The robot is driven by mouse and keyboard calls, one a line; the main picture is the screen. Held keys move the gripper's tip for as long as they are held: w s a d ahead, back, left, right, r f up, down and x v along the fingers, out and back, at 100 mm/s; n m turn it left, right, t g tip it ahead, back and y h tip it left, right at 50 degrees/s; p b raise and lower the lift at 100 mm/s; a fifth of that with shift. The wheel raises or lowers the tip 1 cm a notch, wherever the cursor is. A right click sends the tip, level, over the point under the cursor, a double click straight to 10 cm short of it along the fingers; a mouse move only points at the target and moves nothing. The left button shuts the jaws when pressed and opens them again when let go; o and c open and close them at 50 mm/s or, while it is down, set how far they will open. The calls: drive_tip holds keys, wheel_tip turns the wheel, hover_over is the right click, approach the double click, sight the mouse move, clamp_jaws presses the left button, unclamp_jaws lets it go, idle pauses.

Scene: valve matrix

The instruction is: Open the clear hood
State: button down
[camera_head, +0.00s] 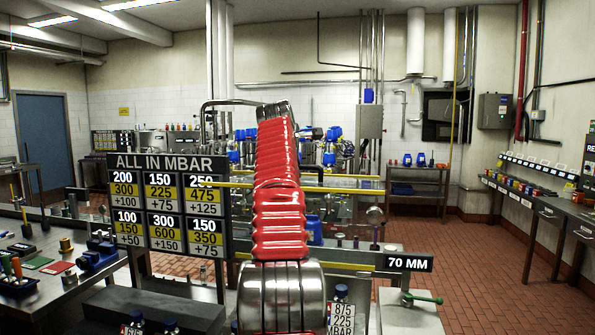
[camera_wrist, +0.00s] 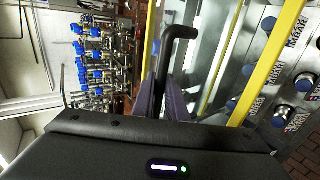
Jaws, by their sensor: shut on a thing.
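The clear hood is a see-through panel with yellow edges. In the wrist view its panel (camera_wrist: 207,55) lies beyond my fingers, between two yellow edges. In the head view a yellow edge of the hood (camera_head: 345,190) runs across behind my red arm. My gripper (camera_wrist: 163,95) has dark purple fingers shut around the stem of a black bent handle (camera_wrist: 180,33), whose end sticks out past the fingertips. In the head view my own arm hides the gripper and the handle.
A sign board (camera_head: 168,205) stands left of my arm, and a 70 MM label (camera_head: 408,263) is at the right. Blue valves on pipework (camera_wrist: 92,55) and round knobs with labels (camera_wrist: 285,115) flank the hood. The brick floor (camera_head: 490,265) at the right is clear.

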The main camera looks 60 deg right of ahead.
drive_tip(key=shift+w+a+r, duration=0.15)
drive_tip(key=shift+w+r, duration=0.05)
drive_tip(key=shift+w, duration=0.1)
drive_tip(key=c, duration=2)
unclamp_jaws()
drive_tip(key=shift+f, duration=0.1)
drive_tip(key=shift+c, duration=0.2)
drive_tip(key=shift+s+d, duration=0.2)
drive_tip(key=shift+s, duration=0.05)
drive_tip(key=shift+s+a, duration=0.1)
drive_tip(key=shift+a, duration=0.05)
drive_tip(key=v, duration=1.3)
drive_tip(key=shift+a, duration=0.25)
